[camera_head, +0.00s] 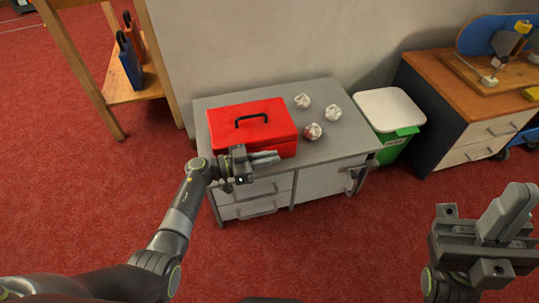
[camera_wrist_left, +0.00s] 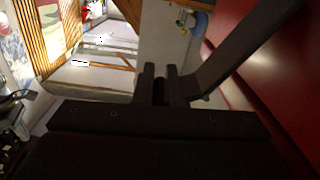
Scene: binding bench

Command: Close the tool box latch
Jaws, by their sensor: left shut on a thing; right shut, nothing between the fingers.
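The red tool box (camera_head: 252,125) sits with its lid down and a dark handle on top, on the left of the grey cabinet. Its red side fills the right of the left wrist view (camera_wrist_left: 285,80). My left gripper (camera_head: 268,158) is at the box's front face, fingers pointing right along it. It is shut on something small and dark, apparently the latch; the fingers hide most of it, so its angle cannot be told. My right gripper (camera_head: 505,213) is shut and empty, far from the box at the lower right.
Several crumpled paper balls (camera_head: 303,101) lie on the grey cabinet (camera_head: 330,150) right of the box. A green bin with a white lid (camera_head: 390,108) stands beside the cabinet. A wooden bench (camera_head: 450,85) is at the right, a wooden shelf (camera_head: 130,92) at the left. Red carpet lies in front.

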